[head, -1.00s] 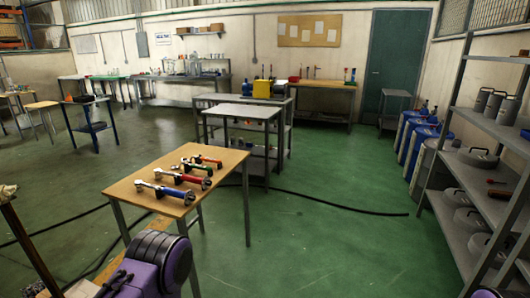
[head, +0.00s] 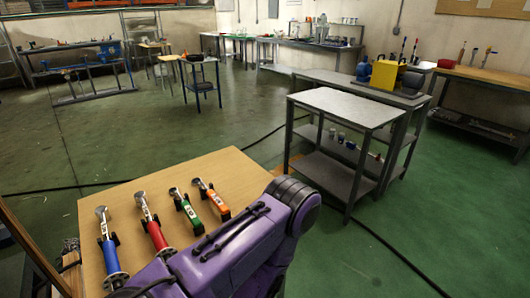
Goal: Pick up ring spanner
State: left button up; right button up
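Several tools with coloured handles lie side by side on a wooden-topped table (head: 232,168): a blue-handled one (head: 110,258), a red-handled one (head: 157,236), a green-handled one (head: 189,213) and an orange-handled one (head: 216,200). Each has a rounded silver head at the far end and rests on small black supports. I cannot tell from this view which is the ring spanner. My purple arm crosses the table's right front part and hides the near ends of some tools. Neither gripper shows in the head view.
A grey metal table (head: 345,106) with a lower shelf stands behind and to the right. A bench with a yellow box (head: 383,75) is beyond it. A black cable (head: 395,252) runs over the green floor. Open floor lies left of the grey table.

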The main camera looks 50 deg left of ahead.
aim_at(216, 200)
jog(key=i, duration=1.2)
jog(key=u, duration=2.4)
